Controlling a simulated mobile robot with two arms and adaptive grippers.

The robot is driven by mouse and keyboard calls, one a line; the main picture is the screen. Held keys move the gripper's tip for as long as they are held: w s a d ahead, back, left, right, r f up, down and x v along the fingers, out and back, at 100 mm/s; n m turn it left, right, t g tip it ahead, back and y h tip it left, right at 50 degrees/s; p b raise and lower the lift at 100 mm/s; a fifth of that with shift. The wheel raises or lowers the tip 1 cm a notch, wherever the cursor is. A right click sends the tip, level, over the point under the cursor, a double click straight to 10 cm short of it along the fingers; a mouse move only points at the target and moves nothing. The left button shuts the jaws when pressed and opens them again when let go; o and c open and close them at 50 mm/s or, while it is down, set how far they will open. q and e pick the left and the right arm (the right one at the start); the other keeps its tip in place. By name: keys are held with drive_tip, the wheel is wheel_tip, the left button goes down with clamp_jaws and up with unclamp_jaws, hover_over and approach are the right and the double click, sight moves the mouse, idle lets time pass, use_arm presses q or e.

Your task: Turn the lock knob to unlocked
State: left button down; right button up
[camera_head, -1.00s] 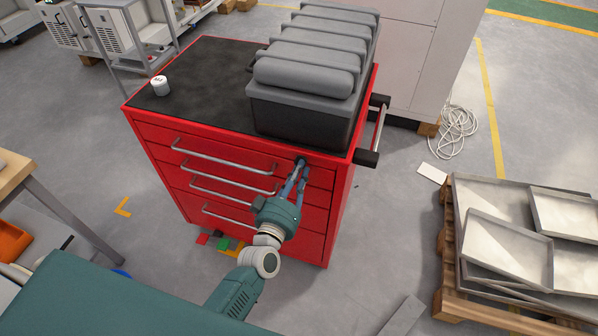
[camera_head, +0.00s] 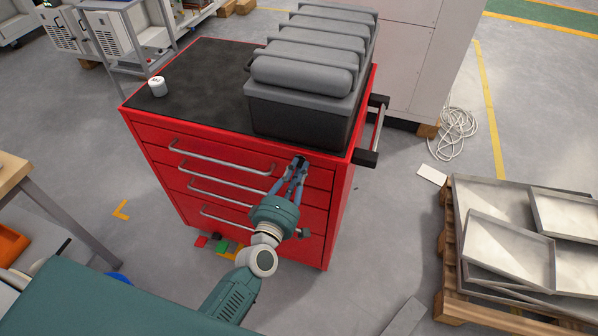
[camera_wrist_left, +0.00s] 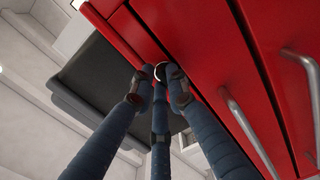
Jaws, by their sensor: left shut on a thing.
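The red tool cabinet (camera_head: 255,226) stands in the middle of the head view. My left gripper (camera_head: 299,164) reaches up to the top right of its front face, with its fingers closed together there. In the left wrist view the fingers (camera_wrist_left: 157,84) close around the small round lock knob (camera_wrist_left: 160,70) on the red front. Only a little of the knob shows between the fingertips, so its turn position cannot be read. In the head view the fingers hide the knob. My right gripper is not in view.
A ribbed grey case (camera_head: 305,75) and a small white container (camera_head: 158,86) stand on the cabinet's black top. Metal drawer handles (camera_head: 222,158) stick out left of the gripper. A side push handle (camera_head: 377,135) is at right. A pallet with metal trays (camera_head: 507,245) stands at right.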

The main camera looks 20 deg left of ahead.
use_arm(q)
drive_tip(key=shift+w+a+r+n+y, duration=0.1)
drive_tip(key=shift+a+r+n+y, duration=0.3)
drive_tip(key=shift+n, duration=0.5)
drive_tip(key=shift+a, duration=0.1)
drive_tip(key=c, duration=1.7)
unclamp_jaws()
drive_tip(key=shift+a+f, duration=0.1)
drive_tip(key=shift+o, duration=0.2)
drive_tip(key=shift+f, duration=0.15)
drive_tip(key=s, duration=1.2)
drive_tip(key=shift+a, duration=0.2)
